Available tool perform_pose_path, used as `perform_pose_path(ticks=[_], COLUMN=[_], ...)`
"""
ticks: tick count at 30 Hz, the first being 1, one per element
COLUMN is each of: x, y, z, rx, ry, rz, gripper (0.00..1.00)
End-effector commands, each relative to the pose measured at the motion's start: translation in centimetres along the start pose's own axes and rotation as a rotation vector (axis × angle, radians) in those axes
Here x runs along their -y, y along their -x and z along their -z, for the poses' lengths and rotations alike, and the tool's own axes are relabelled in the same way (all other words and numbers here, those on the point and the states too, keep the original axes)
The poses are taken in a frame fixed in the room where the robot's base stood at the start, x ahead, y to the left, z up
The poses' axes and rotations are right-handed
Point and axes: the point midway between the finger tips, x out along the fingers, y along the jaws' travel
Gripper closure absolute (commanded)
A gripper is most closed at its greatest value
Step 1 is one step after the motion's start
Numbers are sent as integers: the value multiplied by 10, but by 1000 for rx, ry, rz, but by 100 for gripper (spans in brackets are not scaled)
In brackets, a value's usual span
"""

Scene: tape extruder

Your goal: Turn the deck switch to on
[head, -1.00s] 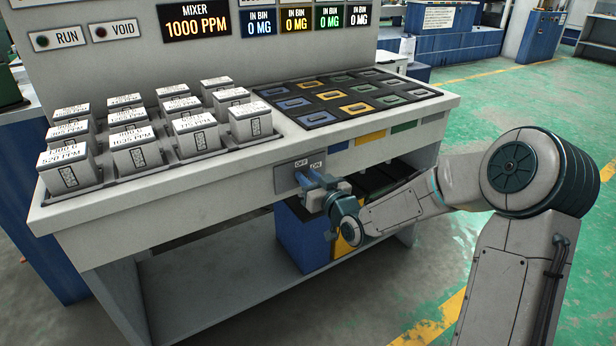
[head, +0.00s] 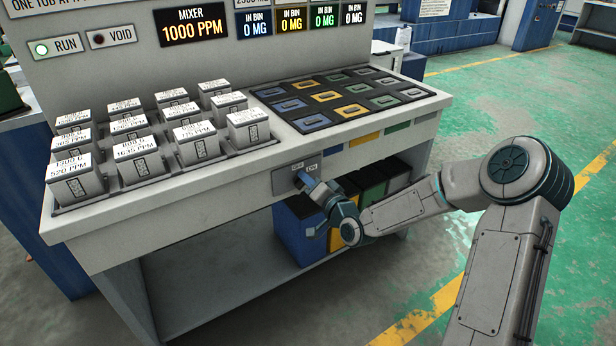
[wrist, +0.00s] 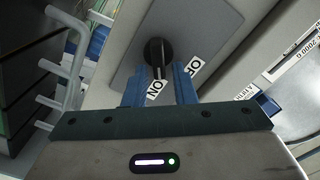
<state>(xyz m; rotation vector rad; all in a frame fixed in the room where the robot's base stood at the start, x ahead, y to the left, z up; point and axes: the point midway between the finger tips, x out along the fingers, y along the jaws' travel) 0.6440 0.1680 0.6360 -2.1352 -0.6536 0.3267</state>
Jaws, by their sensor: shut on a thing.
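The deck switch is a black knob (wrist: 157,50) on a grey plate (wrist: 200,30) in the wrist view. Its lever points down toward the ON label (wrist: 155,89), with the OFF label (wrist: 195,66) off to its right. My gripper (wrist: 159,85) is shut on the lever, with one blue finger to each side. In the head view the switch plate (head: 284,182) is on the front of the bench, and my gripper (head: 308,181) reaches it and hides the knob.
White tubs (head: 247,130) stand on the bench at left, beside a black deck of coloured slots (head: 325,97). Blue (head: 295,235) and other coloured bins sit under the bench.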

Motion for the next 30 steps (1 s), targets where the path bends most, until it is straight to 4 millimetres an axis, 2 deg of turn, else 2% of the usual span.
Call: perform_pose_path(ticks=[9,25,26,30], x=[-2,-3,-3,-3], y=[0,1,1,0], z=[-2,-3,-3,-2], rx=[4,6,6,4], ry=[-116,-137,-136,-136], rz=[-2,-2,-2,-2], gripper=[99,99,68,67])
